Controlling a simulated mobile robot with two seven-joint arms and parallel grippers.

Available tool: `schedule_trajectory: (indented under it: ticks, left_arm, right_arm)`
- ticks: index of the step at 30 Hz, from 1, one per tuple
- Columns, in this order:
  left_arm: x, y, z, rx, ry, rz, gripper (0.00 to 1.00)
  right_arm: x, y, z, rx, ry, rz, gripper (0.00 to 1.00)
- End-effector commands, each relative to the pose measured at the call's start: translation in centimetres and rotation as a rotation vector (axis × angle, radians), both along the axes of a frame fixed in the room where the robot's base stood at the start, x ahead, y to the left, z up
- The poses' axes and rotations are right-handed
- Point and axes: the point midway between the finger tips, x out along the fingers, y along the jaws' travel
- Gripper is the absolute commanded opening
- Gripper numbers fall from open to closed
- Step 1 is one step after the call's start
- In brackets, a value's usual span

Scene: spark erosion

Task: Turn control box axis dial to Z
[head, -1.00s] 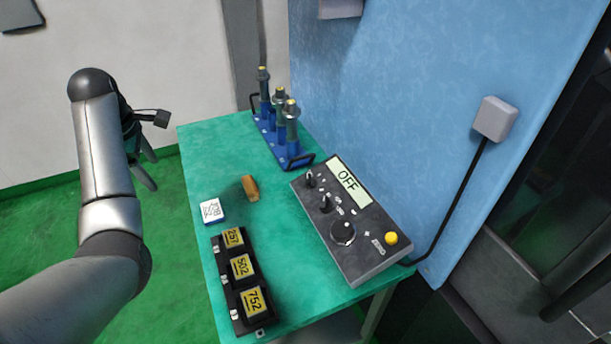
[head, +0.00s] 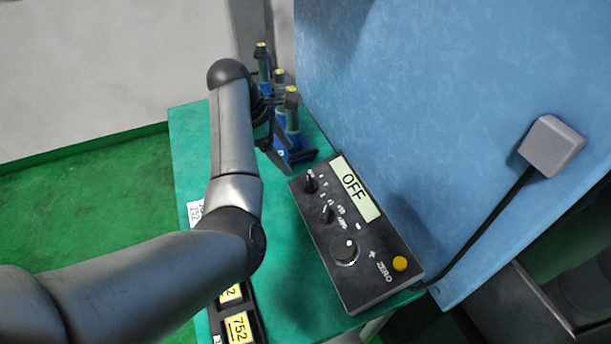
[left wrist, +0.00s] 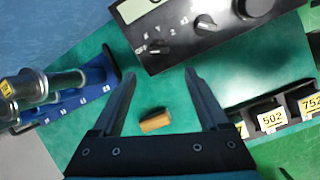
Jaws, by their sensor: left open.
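The dark control box (head: 382,270) lies on the green table with its display (head: 357,187) reading OFF. The axis dial (head: 311,183) is the small knob at its left end; in the left wrist view the axis dial (left wrist: 157,47) has small axis letters beside it, and its pointer is too small to read surely. A second small knob (head: 328,214) and a big round knob (head: 344,250) follow along the box. My left gripper (left wrist: 160,76) is open and empty, its fingertips just short of the box edge near the axis dial. My right gripper is not in view.
A blue rack (left wrist: 98,74) with several metal cylinders stands left of the gripper. A tan block (left wrist: 155,121) lies on the table below the fingers. A black tray (head: 262,326) holds yellow-labelled blocks. A blue wall (head: 450,100) rises behind the box.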

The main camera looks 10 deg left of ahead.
Motion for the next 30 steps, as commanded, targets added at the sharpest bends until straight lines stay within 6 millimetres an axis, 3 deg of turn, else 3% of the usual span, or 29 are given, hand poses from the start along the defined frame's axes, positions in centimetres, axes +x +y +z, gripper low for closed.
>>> schedule_trajectory:
  ticks: [6, 15, 22, 30]
  left_arm:
    - [1.0, -1.7, -4.6, 0.0, 0.003, -0.001, 0.78]
    - [2.1, -3.3, -9.0, 0.0, 0.0, 0.0, 0.78]
    - [2.4, -3.9, -10.4, 0.0, -0.001, 0.0, 0.78]
    - [2.5, -3.9, -10.5, 0.001, -0.002, 0.001, 0.78]
  right_arm:
    - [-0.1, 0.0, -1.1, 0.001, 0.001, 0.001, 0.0]
    - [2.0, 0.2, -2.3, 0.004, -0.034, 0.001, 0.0]
    - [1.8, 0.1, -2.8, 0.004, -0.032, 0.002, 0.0]
    - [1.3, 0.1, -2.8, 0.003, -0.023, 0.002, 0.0]
